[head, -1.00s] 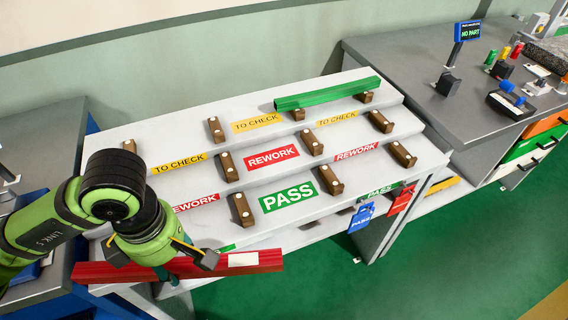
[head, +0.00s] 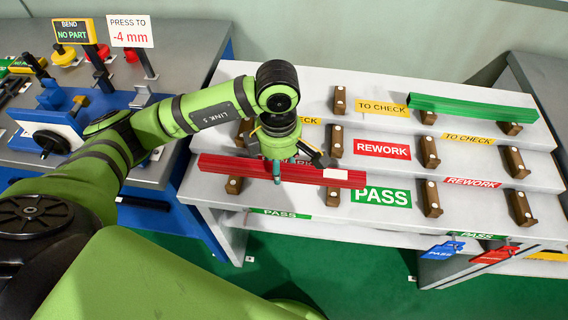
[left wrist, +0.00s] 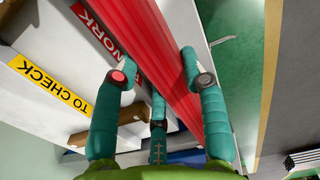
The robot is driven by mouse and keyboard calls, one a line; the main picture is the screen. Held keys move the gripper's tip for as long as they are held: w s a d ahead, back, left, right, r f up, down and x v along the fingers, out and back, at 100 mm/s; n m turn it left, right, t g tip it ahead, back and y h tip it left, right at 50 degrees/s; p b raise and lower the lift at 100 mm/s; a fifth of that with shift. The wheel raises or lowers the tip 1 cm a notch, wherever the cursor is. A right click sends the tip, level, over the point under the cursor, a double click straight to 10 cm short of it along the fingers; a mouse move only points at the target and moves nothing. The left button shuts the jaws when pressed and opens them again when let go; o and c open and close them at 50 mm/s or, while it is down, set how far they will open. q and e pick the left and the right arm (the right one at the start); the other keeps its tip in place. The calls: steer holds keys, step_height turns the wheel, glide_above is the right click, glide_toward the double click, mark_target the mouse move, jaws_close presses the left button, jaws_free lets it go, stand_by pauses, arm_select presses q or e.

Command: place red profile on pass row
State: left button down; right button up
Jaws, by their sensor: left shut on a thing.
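The red profile (head: 225,167) is a long bar with a white patch near its right end. My left gripper (head: 277,172) is shut on it near its middle. In the left wrist view, the left gripper's teal fingers (left wrist: 161,78) straddle the red profile (left wrist: 172,62). In the head view the bar lies across the left part of the front pass row, marked by a green PASS label (head: 381,197), and partly hides a REWORK label behind it. I cannot tell whether it touches the row's wooden blocks (head: 333,194). My right gripper is not in view.
A green profile (head: 470,107) lies on blocks in the back TO CHECK row. The middle row has a REWORK label (head: 382,149) and several blocks. Blue and red tags (head: 443,250) hang at the front right. A blue press (head: 50,128) stands on the left bench.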

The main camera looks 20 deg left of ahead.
mark_target(283, 170)
arm_select(q)
steer(key=shift+w+f, duration=0.35)
steer(key=shift+w, duration=0.2)
steer(key=shift+w+f, duration=0.3)
steer(key=shift+w, duration=0.2)
step_height(283, 170, down, 3)
steer(key=shift+f+p, duration=0.15)
steer(key=shift+p, duration=0.85)
steer(key=shift+a+f, duration=0.1)
steer(key=shift+f, duration=0.15)
steer(key=shift+f, duration=0.1)
steer(key=shift+f, duration=0.1)
steer(key=c, duration=0.7)
jaws_free()
